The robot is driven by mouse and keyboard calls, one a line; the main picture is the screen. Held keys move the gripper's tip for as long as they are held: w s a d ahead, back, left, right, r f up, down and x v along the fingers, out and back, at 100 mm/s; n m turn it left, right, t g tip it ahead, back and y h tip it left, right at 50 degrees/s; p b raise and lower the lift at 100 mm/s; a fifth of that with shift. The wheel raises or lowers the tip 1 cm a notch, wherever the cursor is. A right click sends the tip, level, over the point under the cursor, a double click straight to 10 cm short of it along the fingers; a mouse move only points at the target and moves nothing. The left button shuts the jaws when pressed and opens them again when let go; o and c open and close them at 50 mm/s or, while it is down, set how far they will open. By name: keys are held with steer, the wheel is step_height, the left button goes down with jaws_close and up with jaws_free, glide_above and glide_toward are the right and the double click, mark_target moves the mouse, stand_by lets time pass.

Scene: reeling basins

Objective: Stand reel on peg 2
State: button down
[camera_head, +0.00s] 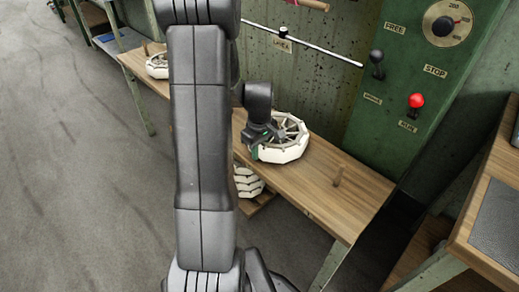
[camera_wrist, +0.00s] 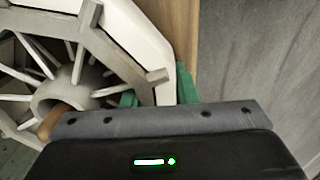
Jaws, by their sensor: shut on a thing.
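A reel (camera_head: 291,152) with a white segmented rim and grey spokes is at the middle of the wooden bench. My gripper (camera_head: 256,150) is at its left side. In the wrist view the green fingertips of my gripper (camera_wrist: 160,93) are shut on the rim of the reel (camera_wrist: 112,42). A wooden peg (camera_wrist: 52,120) shows at the grey hub; I cannot tell how far it passes through. No peg number is readable.
Another white reel (camera_head: 157,68) is at the bench's far left, beside a peg (camera_head: 145,48). White reels (camera_head: 246,182) are stacked below the bench. A green control panel (camera_head: 425,70) with levers rises behind. The bench's right end (camera_head: 345,215) is mostly clear.

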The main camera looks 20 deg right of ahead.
steer(key=c, duration=1.1)
jaws_free()
step_height(320, 180, up, 14)
steer(key=p, duration=0.3)
steer(key=shift+f, duration=0.15)
step_height(320, 180, down, 14)
steer(key=b, duration=0.3)
steer(key=shift+r+p, duration=0.35)
steer(key=shift+r, duration=0.55)
